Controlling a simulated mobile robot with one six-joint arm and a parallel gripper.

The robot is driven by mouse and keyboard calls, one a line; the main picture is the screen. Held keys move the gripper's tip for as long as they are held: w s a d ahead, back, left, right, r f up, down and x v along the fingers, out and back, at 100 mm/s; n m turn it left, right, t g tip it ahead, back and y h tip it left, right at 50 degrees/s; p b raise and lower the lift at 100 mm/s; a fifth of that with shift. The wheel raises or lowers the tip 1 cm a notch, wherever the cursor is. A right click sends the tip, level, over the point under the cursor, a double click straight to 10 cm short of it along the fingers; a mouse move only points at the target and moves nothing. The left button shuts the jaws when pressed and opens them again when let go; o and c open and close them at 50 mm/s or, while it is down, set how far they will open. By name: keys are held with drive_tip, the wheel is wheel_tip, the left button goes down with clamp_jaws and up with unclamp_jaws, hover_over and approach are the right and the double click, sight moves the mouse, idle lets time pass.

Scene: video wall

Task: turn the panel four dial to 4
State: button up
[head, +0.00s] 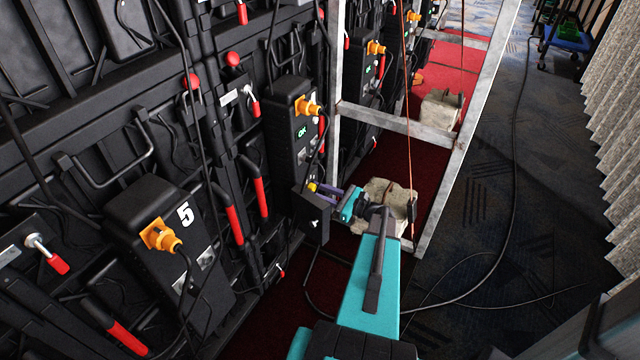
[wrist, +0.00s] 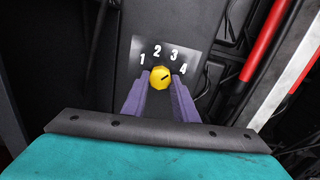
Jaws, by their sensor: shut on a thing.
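The yellow dial (wrist: 160,77) sits below a printed scale of 1, 2, 3 and 4 (wrist: 165,55) in the wrist view. Its dark pointer mark points right and slightly up, towards the 4; I cannot tell whether it is exactly on it. My gripper (wrist: 159,82) is shut on the dial, with a purple finger on each side. In the head view my gripper (head: 326,189) reaches left to the small dark dial box (head: 312,217), and a little of the yellow dial (head: 312,187) shows at the fingertips.
A black panel unit marked 5 (head: 177,235) with an orange plug stands left. Red-handled levers (head: 233,218), hanging cables and a metal frame (head: 398,122) surround the arm. Carpet at right is mostly clear, crossed by cables.

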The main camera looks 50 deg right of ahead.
drive_tip(key=shift+d+r+m+p, duration=0.1)
drive_tip(key=shift+r+m+p, duration=0.15)
drive_tip(key=shift+m+p, duration=0.6)
drive_tip(key=shift+r+m+p, duration=0.2)
drive_tip(key=shift+m+p, duration=0.35)
drive_tip(key=shift+p, duration=0.55)
drive_tip(key=shift+f+m+p, duration=0.1)
drive_tip(key=shift+m+p, duration=0.4)
drive_tip(key=shift+p, duration=0.15)
drive_tip(key=shift+f, duration=0.1)
drive_tip(key=o, duration=1.1)
drive_tip(key=shift+c, duration=0.2)
drive_tip(key=shift+f, duration=0.1)
drive_tip(key=shift+s, duration=0.1)
drive_tip(key=v, duration=1.3)
drive_tip(key=shift+s+p, duration=0.35)
